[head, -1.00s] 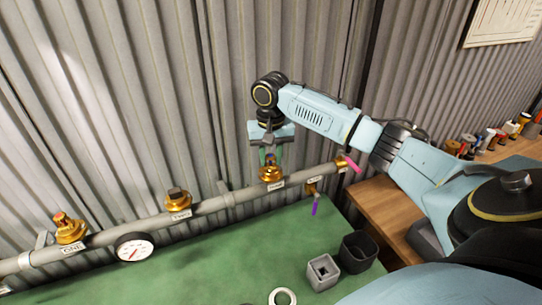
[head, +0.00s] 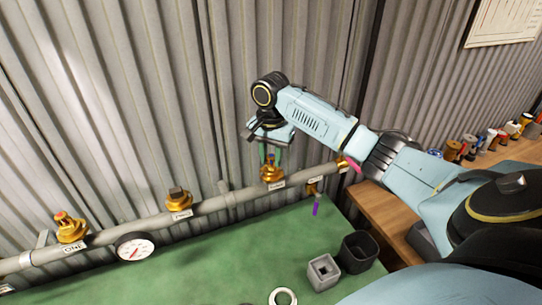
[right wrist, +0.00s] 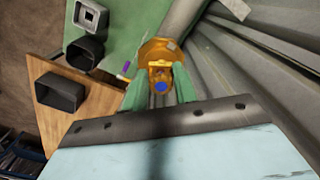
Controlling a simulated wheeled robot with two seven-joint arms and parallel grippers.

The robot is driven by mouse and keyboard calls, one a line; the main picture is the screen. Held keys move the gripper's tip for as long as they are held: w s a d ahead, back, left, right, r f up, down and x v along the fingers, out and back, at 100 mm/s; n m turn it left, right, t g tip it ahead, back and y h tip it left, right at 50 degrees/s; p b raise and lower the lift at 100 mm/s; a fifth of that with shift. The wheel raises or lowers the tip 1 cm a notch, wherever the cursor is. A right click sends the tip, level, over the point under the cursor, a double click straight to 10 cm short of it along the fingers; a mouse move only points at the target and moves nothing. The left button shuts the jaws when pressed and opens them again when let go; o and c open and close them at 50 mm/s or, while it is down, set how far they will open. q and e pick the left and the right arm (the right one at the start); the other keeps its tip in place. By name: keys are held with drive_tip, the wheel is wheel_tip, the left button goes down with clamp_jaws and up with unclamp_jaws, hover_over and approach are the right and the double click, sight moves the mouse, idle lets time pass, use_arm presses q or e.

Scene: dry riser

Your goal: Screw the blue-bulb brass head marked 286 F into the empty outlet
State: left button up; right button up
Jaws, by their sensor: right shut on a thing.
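The brass head (right wrist: 161,80) with a blue bulb is between the green fingers of my right gripper (right wrist: 160,92) in the right wrist view. My right gripper (head: 272,155) is shut on it, fingers pointing down, at the rightmost upright outlet (head: 272,175) of the grey pipe (head: 225,201). The head sits at the outlet's brass collar; I cannot tell how deep its thread is. The 286 F mark is not readable. My left gripper is not in view.
Brass fittings stand at outlets ONE (head: 70,228) and TWO (head: 178,200). A gauge (head: 134,246) hangs on the pipe. Pink and purple (head: 316,209) levers are at its right end.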

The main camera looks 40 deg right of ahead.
drive_tip(key=m, duration=0.4)
drive_tip(key=shift+w+r+m, duration=0.1)
drive_tip(key=shift+m, duration=0.3)
drive_tip(key=o, duration=1.1)
drive_tip(key=shift+c, duration=0.2)
